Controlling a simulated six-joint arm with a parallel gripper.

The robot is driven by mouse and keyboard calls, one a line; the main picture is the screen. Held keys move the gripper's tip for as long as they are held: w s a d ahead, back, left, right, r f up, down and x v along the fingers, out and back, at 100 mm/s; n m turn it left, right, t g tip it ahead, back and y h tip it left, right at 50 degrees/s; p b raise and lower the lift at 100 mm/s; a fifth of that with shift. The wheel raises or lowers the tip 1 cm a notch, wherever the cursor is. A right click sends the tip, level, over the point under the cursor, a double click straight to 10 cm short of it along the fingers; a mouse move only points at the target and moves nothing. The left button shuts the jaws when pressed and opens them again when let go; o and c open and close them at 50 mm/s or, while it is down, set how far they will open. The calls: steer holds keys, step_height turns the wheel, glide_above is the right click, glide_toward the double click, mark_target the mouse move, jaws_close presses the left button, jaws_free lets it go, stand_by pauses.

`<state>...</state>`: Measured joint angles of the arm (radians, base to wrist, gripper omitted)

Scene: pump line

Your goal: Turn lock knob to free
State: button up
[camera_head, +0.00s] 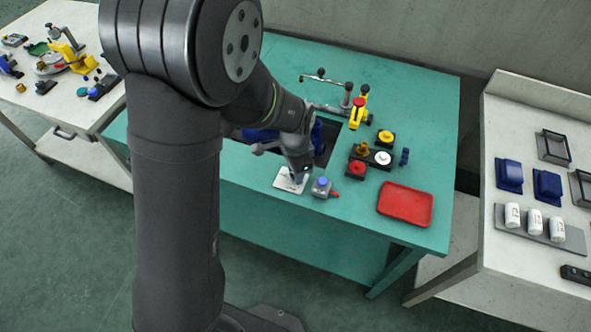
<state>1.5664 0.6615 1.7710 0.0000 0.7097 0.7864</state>
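My gripper (297,176) points down at the front of the green table, over a small white plate (284,183). The plate is partly covered by it. The fingers are too small and dark to tell whether they are open or shut. I cannot tell for certain which part is the lock knob. Just right of the gripper stands a small grey unit (320,190) with a blue top and a red tip. Farther right is a cluster with a yellow knob (385,137), a gold knob (361,149), a red knob (357,168) and a white dial (382,158).
A red tray (405,205) lies at the table's right front. A yellow clamp (358,112) and a metal arm (328,80) stand behind the knobs. A dark opening (328,142) lies behind the gripper, partly hidden by my arm. Bare green table (425,100) shows at the back right.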

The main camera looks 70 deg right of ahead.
stand_by(0.4)
steer(key=o, duration=1)
steer(key=shift+c, duration=0.2)
step_height(320, 180, up, 18)
steer(key=shift+f, duration=0.25)
steer(key=shift+f, duration=0.15)
step_height(320, 180, down, 17)
steer(key=shift+f, duration=0.15)
stand_by(0.4)
